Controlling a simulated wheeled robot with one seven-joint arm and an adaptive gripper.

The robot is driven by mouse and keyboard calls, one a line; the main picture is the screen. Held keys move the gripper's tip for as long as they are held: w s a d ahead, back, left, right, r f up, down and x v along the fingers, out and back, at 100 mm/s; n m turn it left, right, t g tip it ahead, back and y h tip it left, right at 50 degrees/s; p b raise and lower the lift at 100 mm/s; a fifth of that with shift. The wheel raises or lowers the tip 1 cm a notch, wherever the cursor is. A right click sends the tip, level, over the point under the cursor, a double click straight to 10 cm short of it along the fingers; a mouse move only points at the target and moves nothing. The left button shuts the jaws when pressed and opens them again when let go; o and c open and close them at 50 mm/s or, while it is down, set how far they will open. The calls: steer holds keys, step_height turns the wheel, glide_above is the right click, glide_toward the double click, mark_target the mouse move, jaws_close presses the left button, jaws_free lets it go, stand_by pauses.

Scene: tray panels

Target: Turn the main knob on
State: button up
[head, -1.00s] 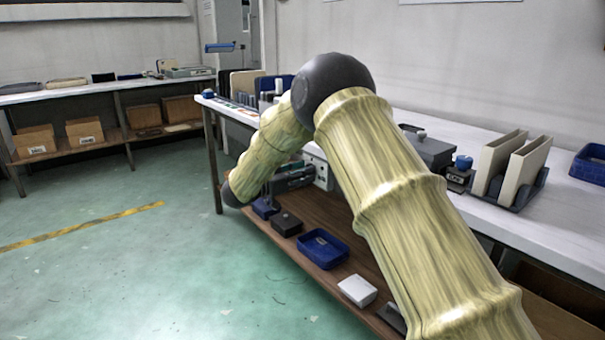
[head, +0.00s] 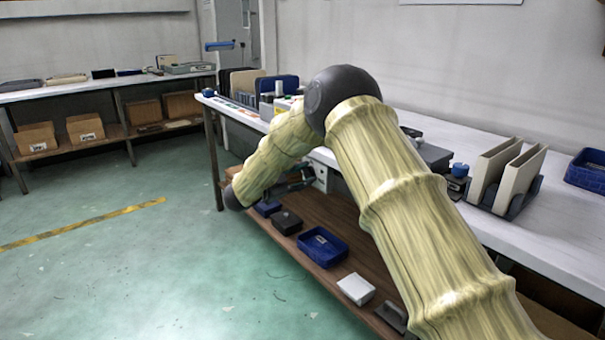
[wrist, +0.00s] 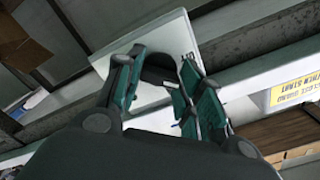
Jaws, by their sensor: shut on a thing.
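A white panel (wrist: 172,32) is fixed at the front edge of the workbench and looks tilted in the wrist view. A dark rounded knob (wrist: 158,72) sits on it. My gripper (wrist: 160,70) has its teal fingers on either side of the knob and is shut on it. The fingers hide part of the knob, and its pointer or markings cannot be read. In the head view, my gripper (head: 300,181) reaches the panel (head: 321,176) under the bench top, mostly hidden behind my arm.
A lower shelf holds a blue bin (head: 323,246), a white box (head: 356,289) and dark boxes. The bench top (head: 540,222) carries upright boards (head: 510,178). The green floor at left is clear.

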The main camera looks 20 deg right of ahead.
steer(key=m, duration=0.4)
steer(key=shift+m, duration=0.3)
steer(key=m+b, duration=0.1)
steer(key=m, duration=0.3)
steer(key=shift+f+m, duration=0.1)
steer(key=shift+m, duration=0.3)
steer(key=o, duration=1)
steer(key=shift+a, duration=0.1)
steer(key=v, duration=1.2)
